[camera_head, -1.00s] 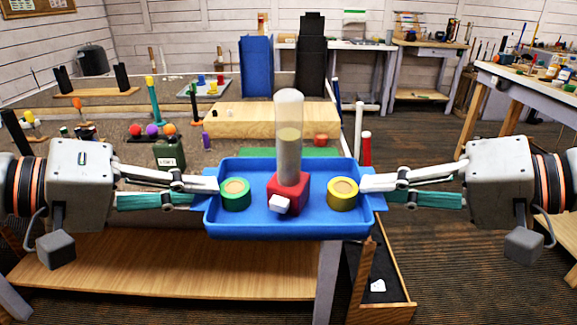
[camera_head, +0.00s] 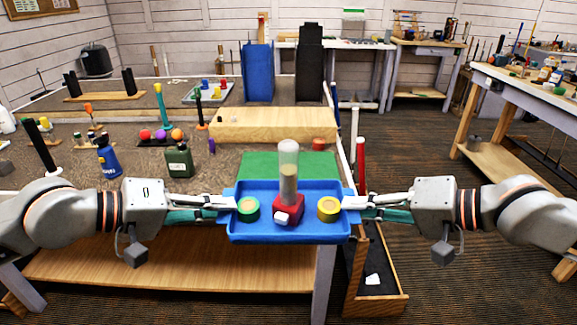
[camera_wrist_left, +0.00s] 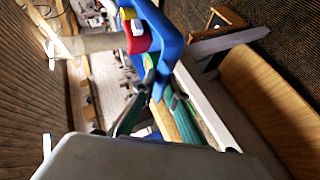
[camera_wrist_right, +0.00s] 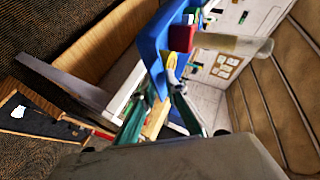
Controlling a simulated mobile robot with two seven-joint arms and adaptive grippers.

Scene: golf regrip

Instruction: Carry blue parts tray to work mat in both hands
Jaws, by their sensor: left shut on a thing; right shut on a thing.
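The blue parts tray (camera_head: 300,239) hangs level between my two grippers at the front edge of the workbench. In it stand a green ring-shaped part (camera_head: 247,209) at left, a red block (camera_head: 289,209) with a clear tube (camera_head: 288,172) upright, and a yellow ring-shaped part (camera_head: 329,208) at right. My left gripper (camera_head: 230,204) is shut on the tray's left end. My right gripper (camera_head: 349,204) is shut on its right end. The green work mat (camera_head: 288,165) lies on the bench just beyond the tray, its near part hidden. The tray also shows in the left wrist view (camera_wrist_left: 166,40) and right wrist view (camera_wrist_right: 152,50).
A wooden block (camera_head: 270,125) lies behind the mat. A dark green canister (camera_head: 179,160) and a blue bottle (camera_head: 108,158) stand left of it. A red post (camera_head: 361,160) rises at the bench's right edge. A wooden open box (camera_head: 380,280) sits low at right.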

